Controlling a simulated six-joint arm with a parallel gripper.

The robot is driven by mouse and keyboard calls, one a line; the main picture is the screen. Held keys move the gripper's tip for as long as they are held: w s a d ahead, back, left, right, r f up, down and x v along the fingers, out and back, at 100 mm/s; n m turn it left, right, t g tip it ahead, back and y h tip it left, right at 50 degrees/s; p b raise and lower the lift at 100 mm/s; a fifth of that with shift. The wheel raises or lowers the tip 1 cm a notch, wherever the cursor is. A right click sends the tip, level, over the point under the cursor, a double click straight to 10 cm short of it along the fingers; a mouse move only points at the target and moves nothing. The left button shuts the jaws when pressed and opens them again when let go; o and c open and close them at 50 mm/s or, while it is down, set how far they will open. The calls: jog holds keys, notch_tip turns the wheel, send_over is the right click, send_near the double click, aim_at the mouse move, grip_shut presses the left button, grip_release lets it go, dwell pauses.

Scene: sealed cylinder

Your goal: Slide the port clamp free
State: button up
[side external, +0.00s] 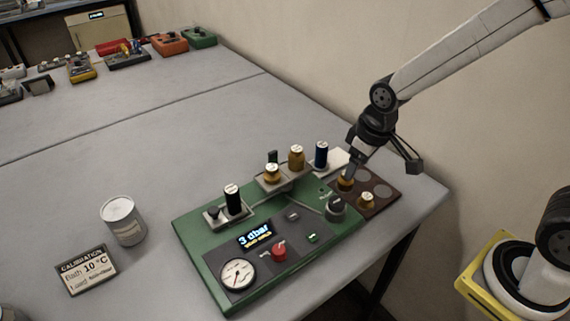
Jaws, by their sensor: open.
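My gripper (350,170) points down at the right of the green test unit (190,232), its fingertips at a small brass-coloured cylinder (345,184) on a dark brown pad (383,206). The jaws are open; whether they touch the cylinder cannot be told. A second brass piece (367,200) with a white top stands on the pad. A dark round knob or fitting (335,208) sits at the unit's right edge. I cannot tell which part is the port clamp.
The unit's front panel has a lit display (256,238), a red knob (280,252) and a round gauge (237,275). The wall is close behind my arm. The table's middle is clear.

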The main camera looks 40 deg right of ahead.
aim_at(213, 209)
jog(key=w+a+n, duration=0.2)
jog(key=w+a, duration=0.1)
jog(key=a, duration=0.1)
jog(key=w+a+r+n, duration=0.1)
jog(key=w+a+n, duration=0.1)
jog(key=w+a, duration=0.2)
jog(key=w+a+n+g, duration=0.1)
jog(key=w+a, duration=0.2)
jog(key=a, duration=0.2)
jog(key=shift+w+a+r+n, duration=0.2)
jog(key=shift+r+n, duration=0.1)
jog(key=shift+n, duration=0.1)
jog(key=a+n, duration=0.1)
jog(key=a, duration=0.3)
jog(key=w+a+n, duration=0.1)
jog(key=a+n, duration=0.1)
jog(key=a, duration=0.2)
jog(key=w+a+n+g, duration=0.1)
jog(key=a, duration=0.4)
jog(key=shift+w+a+n, duration=0.1)
jog(key=shift+w+n, duration=0.15)
jog(key=shift+n, duration=0.15)
jog(key=shift+a, duration=0.45)
jog(key=shift+f, duration=0.2)
jog(key=shift+f, duration=3.75)
grip_shut()
